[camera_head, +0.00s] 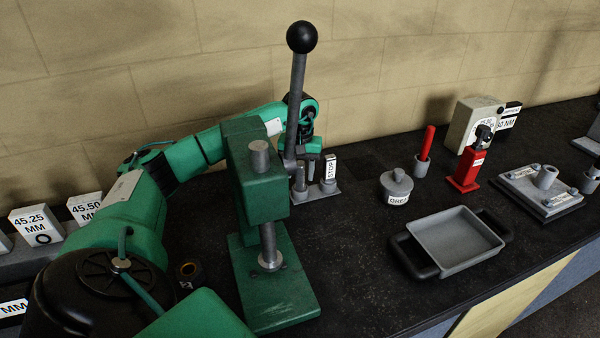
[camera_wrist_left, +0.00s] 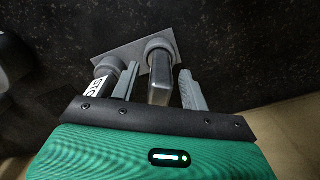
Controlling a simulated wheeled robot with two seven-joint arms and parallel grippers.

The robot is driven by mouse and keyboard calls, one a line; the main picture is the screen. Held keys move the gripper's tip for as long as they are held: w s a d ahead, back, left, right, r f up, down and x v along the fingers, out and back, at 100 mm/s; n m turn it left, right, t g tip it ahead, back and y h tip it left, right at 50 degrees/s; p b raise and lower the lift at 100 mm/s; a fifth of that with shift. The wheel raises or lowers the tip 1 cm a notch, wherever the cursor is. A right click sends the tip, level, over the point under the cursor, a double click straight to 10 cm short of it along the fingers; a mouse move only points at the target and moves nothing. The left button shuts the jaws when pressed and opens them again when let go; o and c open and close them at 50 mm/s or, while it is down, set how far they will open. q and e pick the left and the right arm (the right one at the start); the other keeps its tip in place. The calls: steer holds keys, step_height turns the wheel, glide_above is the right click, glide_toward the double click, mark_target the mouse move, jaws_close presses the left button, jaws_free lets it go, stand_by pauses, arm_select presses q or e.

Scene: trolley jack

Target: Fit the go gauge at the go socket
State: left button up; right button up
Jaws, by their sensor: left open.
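A small grey plate (camera_wrist_left: 125,54) carries two round sockets. A grey, flat-sided gauge (camera_wrist_left: 160,78) stands upright in the right-hand socket in the wrist view; its own label does not show, so I cannot read whether it is the go gauge. My left gripper (camera_head: 302,166) is open, with one finger on each side of this gauge. Contact cannot be told. In the head view the socket below my gripper (camera_head: 299,184) shows beside a white-labelled STOP gauge (camera_head: 331,169) in the other socket. My right gripper is not in view.
A green press (camera_head: 275,295) with a tall black-knobbed lever (camera_head: 297,95) stands close in front of my left gripper. A grey tray (camera_head: 455,240), a lidded pot (camera_head: 396,184) and a red jack (camera_head: 467,168) stand to the right. Labelled blocks (camera_head: 36,226) stand at the left.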

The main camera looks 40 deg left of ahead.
arm_select(q)
step_height(320, 180, up, 12)
steer(key=shift+f+b, duration=0.1)
steer(key=shift+b, duration=1)
steer(key=shift+r, duration=0.7)
